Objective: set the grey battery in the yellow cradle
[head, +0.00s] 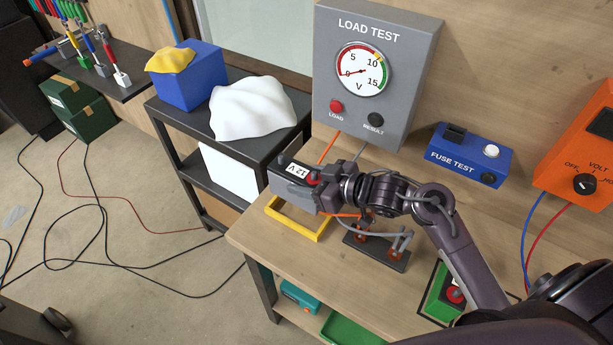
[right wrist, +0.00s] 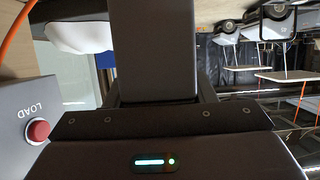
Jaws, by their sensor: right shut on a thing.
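The grey battery (head: 290,193) has a white "12 V" label and a red terminal on top. My right gripper (head: 320,186) is shut on it at its right end. The battery is over the yellow cradle (head: 312,234), a low open frame at the left end of the wooden bench, and hides the cradle's back part. The battery looks raised above the cradle, but the exact gap cannot be told. In the right wrist view a dark block fills the middle, and I cannot tell if it is the battery. My left gripper is not in view.
Behind the cradle stands the grey load test box (head: 376,75). A dark plate with clamps (head: 377,251) lies right of the cradle. A green-and-black item (head: 443,296) and the blue fuse tester (head: 462,155) are further right. A dark cart (head: 268,150) with a white cloth stands left.

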